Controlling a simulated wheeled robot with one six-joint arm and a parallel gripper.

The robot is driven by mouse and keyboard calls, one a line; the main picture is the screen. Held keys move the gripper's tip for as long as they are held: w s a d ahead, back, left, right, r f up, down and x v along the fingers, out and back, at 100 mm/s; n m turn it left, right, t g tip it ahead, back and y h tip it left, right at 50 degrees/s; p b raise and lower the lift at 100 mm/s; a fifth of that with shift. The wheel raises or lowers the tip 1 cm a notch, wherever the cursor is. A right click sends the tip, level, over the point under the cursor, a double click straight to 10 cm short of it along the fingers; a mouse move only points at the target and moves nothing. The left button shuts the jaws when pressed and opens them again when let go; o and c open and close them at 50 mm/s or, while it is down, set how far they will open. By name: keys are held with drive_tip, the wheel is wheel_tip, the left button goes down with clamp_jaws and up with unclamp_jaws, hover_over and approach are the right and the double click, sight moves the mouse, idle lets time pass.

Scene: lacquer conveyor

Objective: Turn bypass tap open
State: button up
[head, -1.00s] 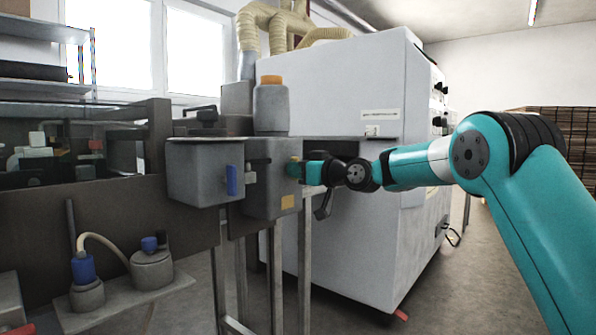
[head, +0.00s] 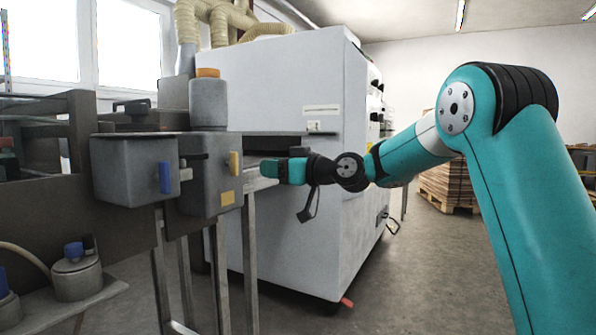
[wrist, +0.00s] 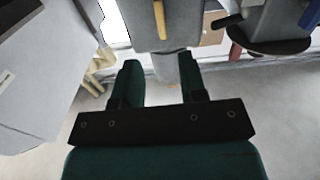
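A yellow lever (head: 235,163) stands upright on the right face of a grey box (head: 208,190), above a yellow square label (head: 227,198). A blue lever (head: 164,177), also upright, is on the neighbouring grey box (head: 125,168). No readable label shows which one is the bypass tap. My gripper (head: 268,170) is to the right of the yellow lever, apart from it. In the wrist view its two green fingers (wrist: 160,78) are spread with nothing between them. The yellow lever (wrist: 160,20) is beyond the fingertips, roughly in line with the gap, and the blue lever (wrist: 309,14) is at the upper right.
A large white machine cabinet (head: 285,90) stands close behind my gripper. A grey bottle with an orange cap (head: 208,100) stands above the boxes. A shelf with blue-topped pots (head: 77,275) is at lower left. Stacked pallets (head: 447,185) stand back right; the floor between is open.

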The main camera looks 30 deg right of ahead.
drive_tip(key=v, duration=0.6)
drive_tip(key=shift+s, duration=0.2)
drive_tip(key=shift+d, duration=0.1)
